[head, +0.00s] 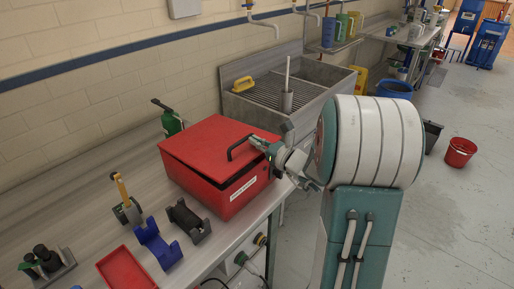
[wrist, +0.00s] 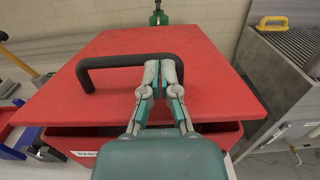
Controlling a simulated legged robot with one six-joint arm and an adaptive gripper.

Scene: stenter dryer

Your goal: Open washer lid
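The washer is a red box (head: 240,195) on the bench, with a white label on its front. Its flat red lid (head: 205,150) has its front edge raised a little, with a dark gap under it; the lid fills much of the wrist view (wrist: 120,107). A black bar handle (head: 237,148) stands on the lid and also shows in the wrist view (wrist: 105,62). My gripper (head: 264,145) is at the handle's right end. In the wrist view its fingers (wrist: 161,72) are close together around the bar.
A red tray (head: 126,268), a blue holder (head: 157,244) and a black holder (head: 188,220) lie at the bench front. A metal sink (head: 290,85) is to the right.

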